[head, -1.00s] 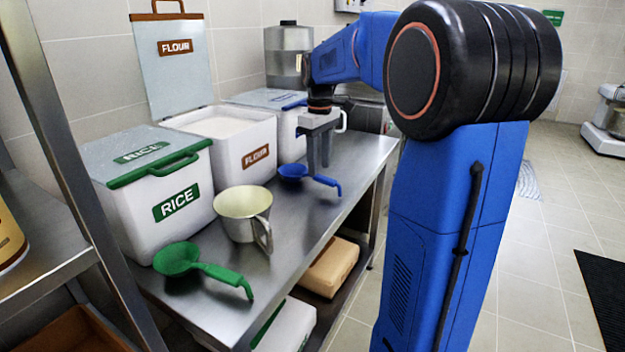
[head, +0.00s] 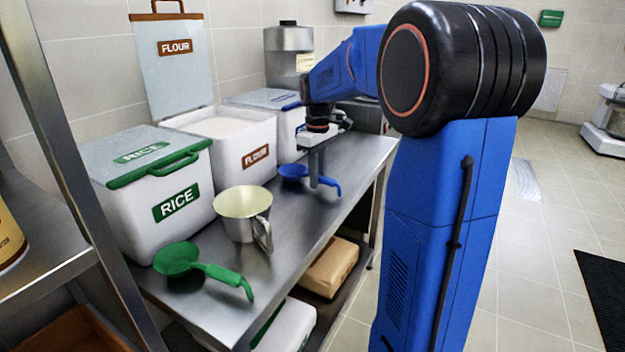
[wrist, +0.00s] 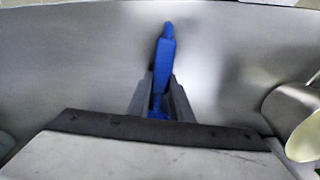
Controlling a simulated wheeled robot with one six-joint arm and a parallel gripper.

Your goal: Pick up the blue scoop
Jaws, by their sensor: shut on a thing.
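The blue scoop (head: 293,171) is on the steel table, in front of the third bin, with its handle pointing right in the head view. My gripper (head: 314,182) points straight down over it, its fingers at the handle. In the wrist view my gripper (wrist: 160,100) has one finger on each side of the blue handle (wrist: 165,58) and is shut on it. The handle's hooked end sticks out beyond the fingertips. The scoop's bowl is mostly hidden by the gripper body in the wrist view. I cannot tell any gap between scoop and table.
A metal jug (head: 243,213) and a green scoop (head: 195,267) stand nearer on the table (head: 290,240). A rice bin (head: 155,195), an open flour bin (head: 236,150) and a third bin (head: 262,98) line the back. The table's front edge is close to the handle.

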